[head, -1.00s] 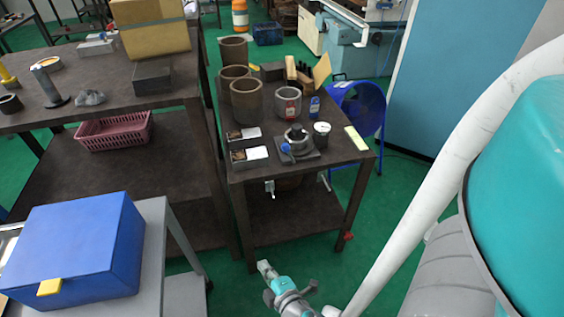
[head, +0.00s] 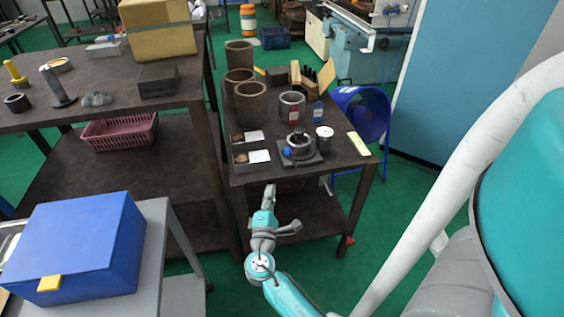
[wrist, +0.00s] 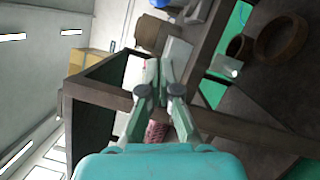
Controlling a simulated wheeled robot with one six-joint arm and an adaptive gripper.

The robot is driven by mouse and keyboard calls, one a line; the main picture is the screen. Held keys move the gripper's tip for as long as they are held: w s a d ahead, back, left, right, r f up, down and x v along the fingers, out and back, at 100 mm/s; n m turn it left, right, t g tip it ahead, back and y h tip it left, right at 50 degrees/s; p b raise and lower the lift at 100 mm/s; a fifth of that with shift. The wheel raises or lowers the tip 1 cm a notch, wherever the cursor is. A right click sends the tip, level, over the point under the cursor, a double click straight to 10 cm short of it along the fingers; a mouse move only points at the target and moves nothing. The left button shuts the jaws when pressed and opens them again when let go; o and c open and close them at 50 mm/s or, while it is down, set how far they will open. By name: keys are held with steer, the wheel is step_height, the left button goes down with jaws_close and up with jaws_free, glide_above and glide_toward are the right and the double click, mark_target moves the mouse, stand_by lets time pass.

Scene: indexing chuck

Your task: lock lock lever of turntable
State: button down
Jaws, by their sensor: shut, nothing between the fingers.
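The turntable (head: 299,146) is a grey round chuck on a dark square plate, near the front of the small dark table in the head view. A small blue part (head: 287,152) at its left side looks like the lock lever; its exact position is too small to tell. My gripper (head: 270,188) is shut and empty, pointing up in front of the table's front edge, to the left of and apart from the turntable. In the wrist view my gripper (wrist: 158,66) shows its two fingers together. I cannot make out the turntable or lever in the wrist view.
On the small table (head: 338,167), trays with white cards (head: 258,156) lie left of the turntable. A lidded metal cup (head: 323,138) stands close at its right. A blue box (head: 80,243) is at lower left.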

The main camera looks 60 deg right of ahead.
mark_target(291, 158)
steer(key=s+d+r+x, duration=0.1)
steer(key=s+x, duration=0.1)
steer(key=x, duration=1)
steer(key=shift+d, duration=0.3)
steer(key=shift+s, duration=0.1)
steer(key=shift+s+d+r+m, duration=0.15)
steer(key=shift+m, duration=0.15)
